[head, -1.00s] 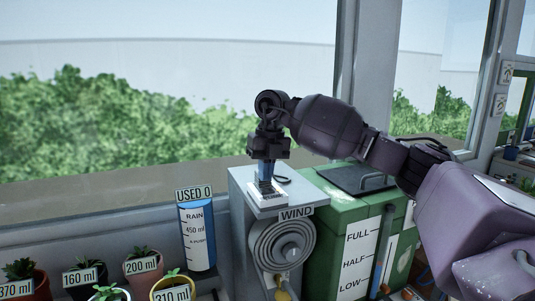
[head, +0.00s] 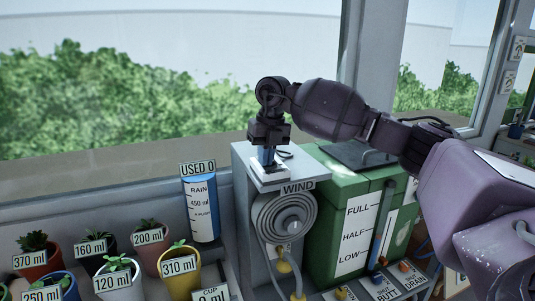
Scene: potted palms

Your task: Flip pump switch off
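A small white switch plate (head: 270,172) lies on top of the grey pump cabinet (head: 247,200), below the window. My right gripper (head: 268,158) points straight down over this plate, with its tips at or just above it. A blue part shows between the dark gripper body and the plate. I cannot tell whether it is the fingertips or part of the switch. The gripper hides most of the switch, so its position cannot be read. My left gripper is not in view.
A coiled hose (head: 285,222) labelled WIND hangs on the cabinet front. A blue RAIN cylinder (head: 201,210) and several labelled pots, including a yellow one (head: 180,275), stand left.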

